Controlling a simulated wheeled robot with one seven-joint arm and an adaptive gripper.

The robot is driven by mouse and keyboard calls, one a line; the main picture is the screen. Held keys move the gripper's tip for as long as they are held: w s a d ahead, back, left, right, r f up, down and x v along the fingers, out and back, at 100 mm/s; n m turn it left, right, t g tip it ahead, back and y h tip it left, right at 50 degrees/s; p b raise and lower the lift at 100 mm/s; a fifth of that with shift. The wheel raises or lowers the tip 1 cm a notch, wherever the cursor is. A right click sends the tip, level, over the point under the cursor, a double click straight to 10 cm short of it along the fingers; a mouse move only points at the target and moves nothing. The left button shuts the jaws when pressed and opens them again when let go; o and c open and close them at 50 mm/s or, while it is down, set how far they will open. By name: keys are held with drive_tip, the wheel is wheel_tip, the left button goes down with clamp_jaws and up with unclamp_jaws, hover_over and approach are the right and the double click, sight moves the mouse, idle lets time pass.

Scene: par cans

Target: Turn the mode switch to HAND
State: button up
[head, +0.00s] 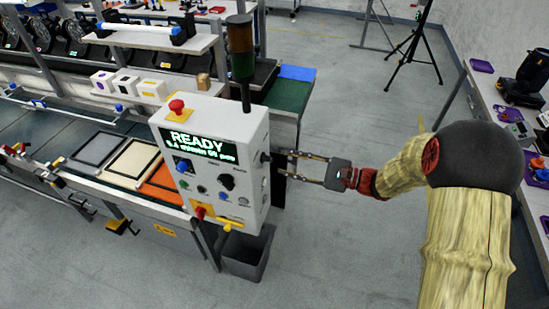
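The control box (240,128) stands at the end of the bench, with a lit green display reading READY. Its front carries a black rotary knob (227,182), a blue knob (183,166) and several small buttons. A small dark knob (264,157) sticks out of its right side. The labels are too small to read, so I cannot tell which knob is the mode switch or its setting. My gripper (281,163) is to the right of the box, pointing left at its side. Its two fingers are apart and level with the side knob; contact is unclear.
A red mushroom button (177,106) sits on top of the box, and a signal tower (241,52) rises behind it. A red-handled part (200,211) juts from its lower front. A grey bin (247,252) stands below. The floor to the right is open.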

sight(271, 160)
drive_tip(key=x, duration=0.5)
drive_tip(key=shift+s, duration=0.1)
drive_tip(key=c, duration=0.3)
clamp_jaws()
